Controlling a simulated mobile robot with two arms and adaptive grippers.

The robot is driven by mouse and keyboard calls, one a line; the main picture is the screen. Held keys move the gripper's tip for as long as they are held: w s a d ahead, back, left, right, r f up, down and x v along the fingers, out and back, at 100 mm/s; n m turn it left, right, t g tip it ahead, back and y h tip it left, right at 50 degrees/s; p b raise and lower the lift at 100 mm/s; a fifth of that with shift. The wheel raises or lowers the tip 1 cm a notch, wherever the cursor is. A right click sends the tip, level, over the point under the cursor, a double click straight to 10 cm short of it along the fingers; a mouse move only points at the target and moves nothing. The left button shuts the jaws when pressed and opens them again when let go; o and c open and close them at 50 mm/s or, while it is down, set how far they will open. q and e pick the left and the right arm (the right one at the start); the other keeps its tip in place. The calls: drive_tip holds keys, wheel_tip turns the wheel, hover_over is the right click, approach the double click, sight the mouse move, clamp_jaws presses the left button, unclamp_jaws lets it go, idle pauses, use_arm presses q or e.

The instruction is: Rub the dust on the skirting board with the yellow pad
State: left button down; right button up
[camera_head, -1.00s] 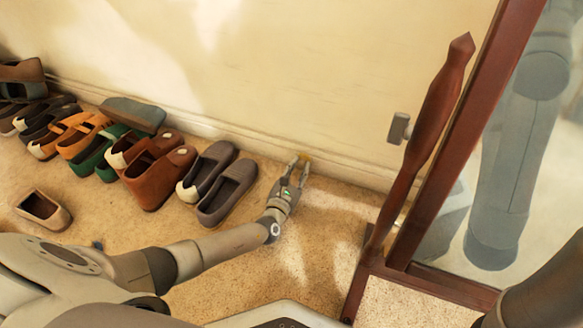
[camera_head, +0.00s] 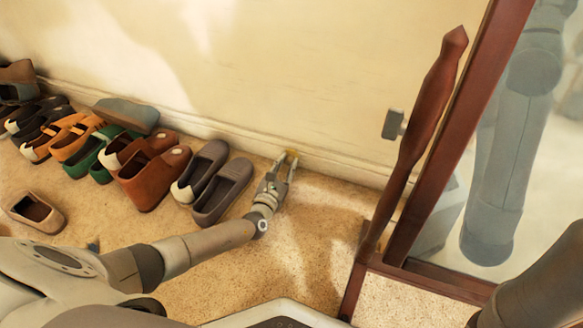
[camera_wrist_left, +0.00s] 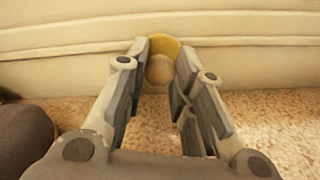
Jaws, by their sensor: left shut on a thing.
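The yellow pad (camera_wrist_left: 163,46) is round, with a pale knob (camera_wrist_left: 160,70) on its near side. My left gripper (camera_head: 283,162) is shut on the pad's knob and holds the pad up against the skirting board (camera_head: 235,137). The left gripper also shows in the left wrist view (camera_wrist_left: 164,72), with the pad between its fingertips. The skirting board also runs across the left wrist view (camera_wrist_left: 60,62). The pad shows small in the head view (camera_head: 291,153). I cannot make out dust on the board. My right gripper is not in view.
Several shoes stand in a row along the wall; the nearest pair is grey (camera_head: 222,191), left of my gripper. A single tan shoe (camera_head: 34,211) lies in front. A mirror with a dark red wooden frame (camera_head: 408,215) stands at the right. Carpet between is clear.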

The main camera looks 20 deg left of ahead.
use_arm(q)
drive_tip(key=shift+a, duration=1.05)
drive_tip(key=shift+s, duration=0.1)
drive_tip(key=shift+s+d+p, duration=0.1)
drive_tip(key=shift+s+p, duration=0.35)
drive_tip(key=shift+s, duration=0.55)
